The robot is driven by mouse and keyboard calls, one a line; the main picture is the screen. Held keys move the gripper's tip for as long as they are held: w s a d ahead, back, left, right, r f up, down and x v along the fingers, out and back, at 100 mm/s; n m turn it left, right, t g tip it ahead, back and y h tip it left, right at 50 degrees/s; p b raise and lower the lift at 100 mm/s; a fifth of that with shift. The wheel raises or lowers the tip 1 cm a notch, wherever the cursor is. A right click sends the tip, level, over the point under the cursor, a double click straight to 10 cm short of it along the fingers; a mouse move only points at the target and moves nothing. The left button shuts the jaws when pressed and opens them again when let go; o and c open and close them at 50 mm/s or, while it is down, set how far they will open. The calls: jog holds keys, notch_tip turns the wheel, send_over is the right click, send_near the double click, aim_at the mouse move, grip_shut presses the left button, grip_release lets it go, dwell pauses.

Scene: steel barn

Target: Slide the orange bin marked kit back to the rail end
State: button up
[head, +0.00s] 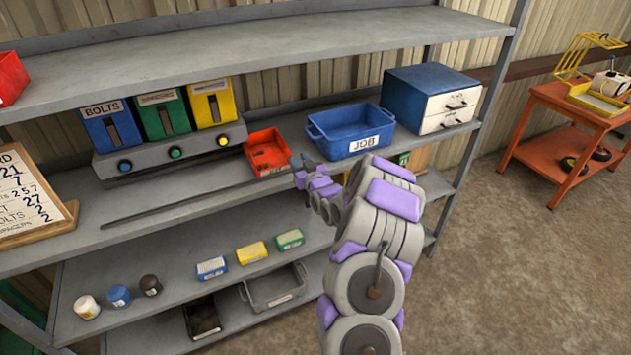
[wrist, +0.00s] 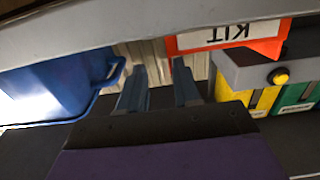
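The orange bin (head: 268,152) sits on the middle shelf, just right of the dispenser unit. Its open top shows in the head view. In the wrist view, which is upside down, the orange bin (wrist: 225,38) shows its white KIT label beyond and right of my fingers. My gripper (head: 299,167) is beside the bin's front right corner, between it and the blue JOB bin. My gripper's two fingers (wrist: 159,82) stand apart with nothing between them. A long thin dark rail (head: 190,201) runs along the shelf in front of the dispensers, its right end near my gripper.
The blue JOB bin (head: 349,131) is right of my gripper, with a white-and-blue drawer box (head: 430,98) beyond it. The dispenser unit (head: 170,143) with bolts, green and yellow hoppers stands left. The upper shelf (head: 270,48) hangs overhead. Small boxes and jars occupy the lower shelf.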

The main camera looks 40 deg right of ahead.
jog(key=p+v, duration=0.2)
jog(key=v, duration=1.3)
jog(key=shift+s, duration=0.25)
jog(key=shift+d+f, duration=0.1)
jog(key=s+a+n+g+y, duration=0.25)
jog(key=a+g, duration=0.55)
jog(key=a, duration=0.5)
jog(key=s+a+r+g, duration=0.3)
jog(key=s+a, duration=0.3)
jog(key=s, duration=0.5)
jog(key=s+a+r+g+y, duration=0.1)
jog(key=s+a+r+g, duration=0.3)
jog(key=s, duration=0.7)
jog(key=s+a+r+g, duration=0.3)
jog(key=s+a+g, duration=0.1)
jog(key=s+a, duration=0.5)
jog(key=shift+s+r, duration=0.35)
jog(key=shift+s, duration=0.6)
jog(key=shift+a, duration=0.1)
